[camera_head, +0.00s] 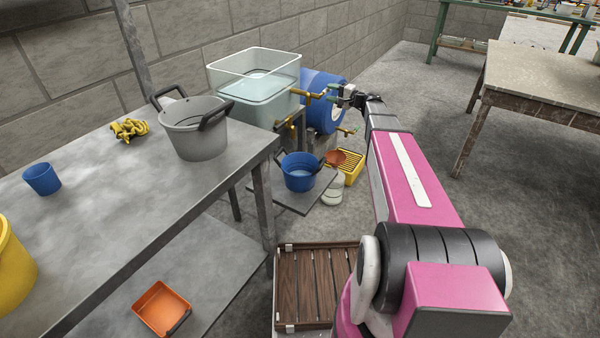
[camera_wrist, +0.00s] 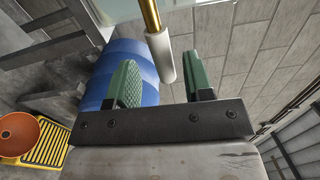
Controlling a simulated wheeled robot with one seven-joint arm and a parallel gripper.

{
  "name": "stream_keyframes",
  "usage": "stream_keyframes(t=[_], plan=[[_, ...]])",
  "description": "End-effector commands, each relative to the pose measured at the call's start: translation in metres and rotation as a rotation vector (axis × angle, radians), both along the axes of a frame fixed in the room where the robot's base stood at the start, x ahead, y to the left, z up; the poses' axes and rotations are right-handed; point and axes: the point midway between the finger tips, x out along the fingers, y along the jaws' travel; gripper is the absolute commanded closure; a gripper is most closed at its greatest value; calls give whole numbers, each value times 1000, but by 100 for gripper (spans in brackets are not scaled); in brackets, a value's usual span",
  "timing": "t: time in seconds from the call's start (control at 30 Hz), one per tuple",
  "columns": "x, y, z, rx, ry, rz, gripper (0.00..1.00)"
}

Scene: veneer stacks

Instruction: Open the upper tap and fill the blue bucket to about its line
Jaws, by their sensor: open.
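The upper tap (camera_head: 309,94) is brass and sticks out of the clear tank (camera_head: 228,106), which holds pale water. My gripper (camera_head: 334,90) is at the tap's outer end. In the wrist view my gripper (camera_wrist: 163,80) has its green fingers apart. The blue bucket (camera_head: 299,182) stands upright on a low grey board below the tank. Its inside looks lighter blue; its line and water level are too small to tell.
A blue barrel (camera_head: 318,88) lies behind the tap; it also shows in the wrist view (camera_wrist: 128,58). A lower tap (camera_head: 348,131), an orange bowl (camera_head: 335,158) and a yellow crate (camera_head: 352,168) are near the bucket. A grey tub (camera_head: 196,142) stands on the left table (camera_head: 110,185).

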Motion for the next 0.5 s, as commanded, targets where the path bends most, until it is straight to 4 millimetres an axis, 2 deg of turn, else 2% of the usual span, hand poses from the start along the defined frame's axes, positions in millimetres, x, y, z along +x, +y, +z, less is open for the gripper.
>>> stream_keyframes(t=[0.5], plan=[[-25,-37,0,-1,-1,0,53]])
